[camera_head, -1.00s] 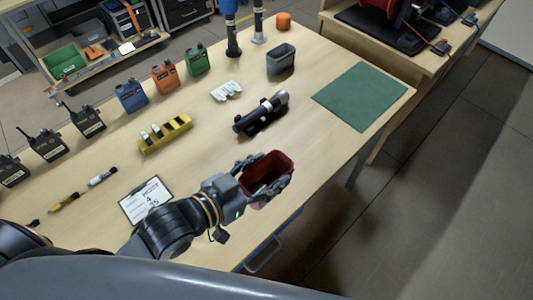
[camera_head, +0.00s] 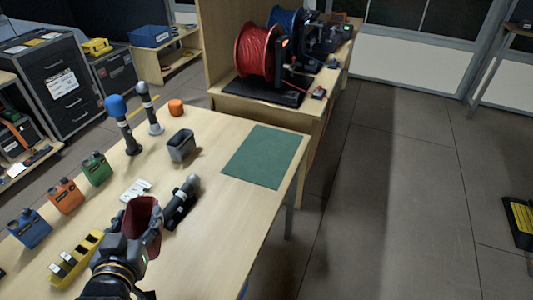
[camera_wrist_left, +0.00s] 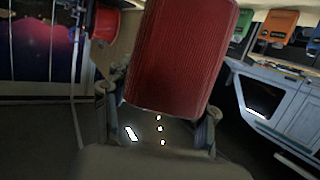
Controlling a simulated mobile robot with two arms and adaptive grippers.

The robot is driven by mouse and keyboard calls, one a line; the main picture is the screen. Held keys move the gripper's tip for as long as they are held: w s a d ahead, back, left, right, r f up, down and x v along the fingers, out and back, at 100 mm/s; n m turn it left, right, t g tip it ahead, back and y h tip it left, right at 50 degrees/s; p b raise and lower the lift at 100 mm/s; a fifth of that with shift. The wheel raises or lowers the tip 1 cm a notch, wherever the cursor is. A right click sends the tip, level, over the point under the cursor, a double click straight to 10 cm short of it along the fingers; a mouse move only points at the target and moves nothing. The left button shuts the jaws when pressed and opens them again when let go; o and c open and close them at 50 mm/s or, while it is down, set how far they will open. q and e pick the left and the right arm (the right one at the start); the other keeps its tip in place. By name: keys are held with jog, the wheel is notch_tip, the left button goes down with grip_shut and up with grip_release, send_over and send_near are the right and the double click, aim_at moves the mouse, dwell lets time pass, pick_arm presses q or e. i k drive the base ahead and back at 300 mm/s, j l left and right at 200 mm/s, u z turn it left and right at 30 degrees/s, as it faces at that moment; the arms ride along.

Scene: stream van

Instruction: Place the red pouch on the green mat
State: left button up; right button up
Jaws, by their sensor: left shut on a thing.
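The red pouch (camera_head: 141,214) is an open-topped dark red container. My left gripper (camera_head: 146,236) is shut on it and holds it over the near part of the wooden table, beside the black flashlight. In the left wrist view the red pouch (camera_wrist_left: 182,55) fills the upper middle between the two fingers of the gripper (camera_wrist_left: 158,115). The green mat (camera_head: 265,157) lies flat and bare at the table's far right corner, beyond and to the right of the pouch. My right gripper is not in view.
A black flashlight (camera_head: 181,203) lies just right of the pouch. A grey bin (camera_head: 181,146) stands left of the mat, with microphones (camera_head: 124,124) and an orange object (camera_head: 176,108) behind. Radios (camera_head: 66,195) and a yellow holder (camera_head: 77,256) are at left. A red cable reel (camera_head: 257,51) stands behind the mat.

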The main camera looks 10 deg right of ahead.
aim_at(265, 152)
jog(key=i+l+z, duration=0.35)
jog(key=z, duration=0.15)
jog(key=i+l+z, duration=0.15)
jog(key=i+z, duration=0.3)
jog(key=i, duration=0.15)
